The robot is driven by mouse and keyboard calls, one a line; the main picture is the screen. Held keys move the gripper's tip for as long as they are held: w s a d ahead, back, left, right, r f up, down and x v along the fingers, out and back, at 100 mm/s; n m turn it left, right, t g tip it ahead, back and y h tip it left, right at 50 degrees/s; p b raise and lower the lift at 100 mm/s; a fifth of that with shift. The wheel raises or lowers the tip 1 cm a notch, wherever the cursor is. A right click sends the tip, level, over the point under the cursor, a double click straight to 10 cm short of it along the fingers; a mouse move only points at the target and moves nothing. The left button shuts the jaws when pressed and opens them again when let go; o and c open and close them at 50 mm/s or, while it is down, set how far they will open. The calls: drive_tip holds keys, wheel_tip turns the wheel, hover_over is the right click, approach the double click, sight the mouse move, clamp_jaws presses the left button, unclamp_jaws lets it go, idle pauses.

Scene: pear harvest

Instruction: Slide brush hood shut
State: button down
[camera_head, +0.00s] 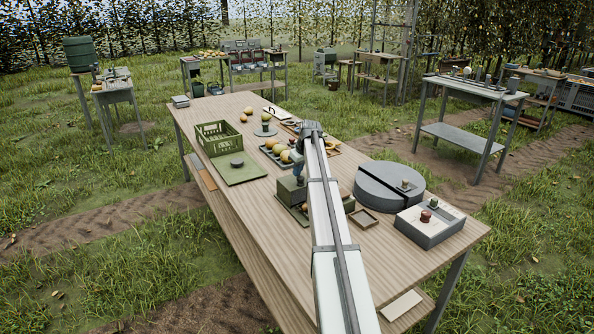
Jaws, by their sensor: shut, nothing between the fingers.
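A small olive-green box-like unit (289,190) stands near the middle of the wooden table, partly behind my arm. It looks like the brush hood, but I cannot tell how far open it is; the brush itself cannot be made out. My gripper (298,181) points down at the top of this unit, close to it or touching it. At this size I cannot tell which. The gripper is shut and holds nothing. My long pale arm link hides the right part of the unit.
Around it on the table (262,245) are a green crate (216,145), a tray of pears (272,152), a round grey turntable (378,190), a small wooden tray (364,219) and a grey box (430,228) with a red knob. The table's front left is clear.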

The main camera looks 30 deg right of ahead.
drive_tip(key=shift+s, duration=0.1)
drive_tip(key=s, duration=1.2)
drive_tip(key=shift+s+f, duration=0.1)
drive_tip(key=w+r, duration=0.2)
drive_tip(key=w, duration=0.3)
drive_tip(key=v, duration=0.9)
drive_tip(key=shift+s+a, duration=0.2)
drive_tip(key=shift+a, duration=0.15)
